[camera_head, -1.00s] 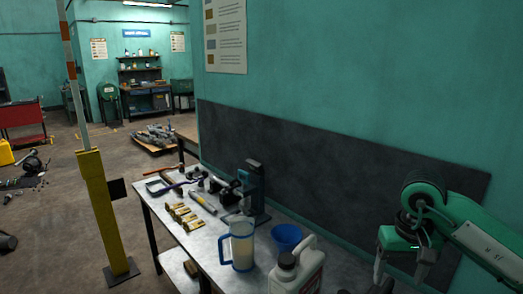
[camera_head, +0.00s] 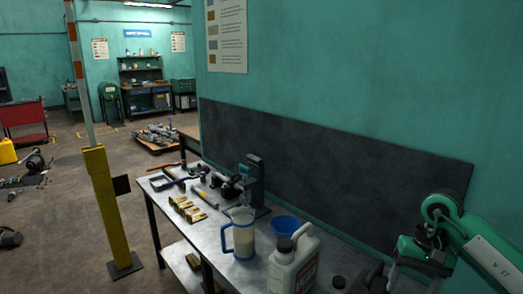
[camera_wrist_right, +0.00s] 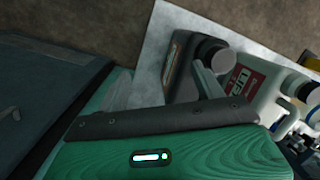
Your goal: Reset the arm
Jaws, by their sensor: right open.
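My right arm comes in at the right edge of the head view, a white and green arm bent over the near end of the metal workbench (camera_head: 222,238). Its gripper (camera_head: 395,272) points down there, partly cut off by the lower edge. In the right wrist view the gripper (camera_wrist_right: 160,82) is open, with its two fingers apart and nothing held. My left gripper is not in view.
On the bench stand the white jug (camera_head: 292,268), a measuring pitcher (camera_head: 243,238), a blue funnel (camera_head: 285,226) and a vise-like tool (camera_head: 253,183). Several brass-coloured parts lie behind them. A dark wall panel (camera_head: 330,150) borders the bench. A yellow post (camera_head: 108,205) stands left; floor between is open.

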